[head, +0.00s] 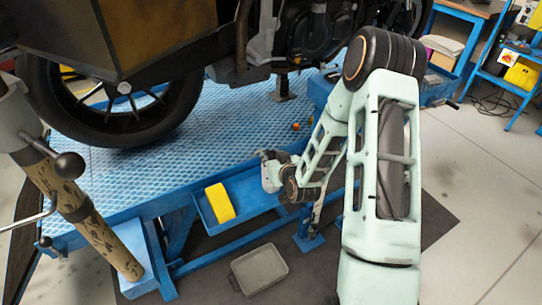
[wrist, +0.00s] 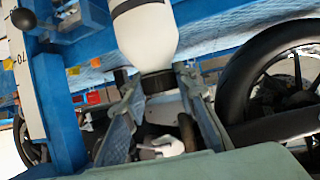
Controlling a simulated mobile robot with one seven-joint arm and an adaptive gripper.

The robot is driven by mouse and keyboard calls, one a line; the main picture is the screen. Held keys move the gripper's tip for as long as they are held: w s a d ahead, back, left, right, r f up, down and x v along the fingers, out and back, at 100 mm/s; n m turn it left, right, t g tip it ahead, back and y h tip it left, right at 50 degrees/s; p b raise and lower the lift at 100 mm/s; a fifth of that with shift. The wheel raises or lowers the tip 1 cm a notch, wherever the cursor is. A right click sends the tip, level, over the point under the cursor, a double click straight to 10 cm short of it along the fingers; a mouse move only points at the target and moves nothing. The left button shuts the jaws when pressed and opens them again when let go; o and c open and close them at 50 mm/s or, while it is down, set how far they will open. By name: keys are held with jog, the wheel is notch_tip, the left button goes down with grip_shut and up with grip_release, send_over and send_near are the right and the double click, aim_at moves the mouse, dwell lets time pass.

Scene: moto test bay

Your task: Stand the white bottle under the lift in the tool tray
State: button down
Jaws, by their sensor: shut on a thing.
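In the wrist view the white bottle (wrist: 145,32) hangs in from the top edge, with its black cap (wrist: 157,82) pointing down the picture. My gripper (wrist: 160,88) is shut on it at the cap end, one finger on each side. A blue tray (head: 252,196) on the lift's side holds a yellow block (head: 219,203). A shallow grey tray (head: 259,268) lies empty on the floor. I cannot tell which is the tool tray.
The motorcycle's wheel (head: 115,105) stands on the blue lift platform (head: 235,120). A patterned post with a lever (head: 85,215) stands at the left. Blue lift legs (head: 175,235) are below the platform. Open floor (head: 470,235) is at the right.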

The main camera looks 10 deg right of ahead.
jog(key=c, duration=1.5)
grip_release()
jog(key=shift+c, duration=0.2)
jog(key=shift+r+p, duration=0.25)
jog(key=shift+p, duration=0.2)
jog(key=p+v, duration=0.2)
jog(key=v, duration=1)
jog(key=shift+f, duration=0.15)
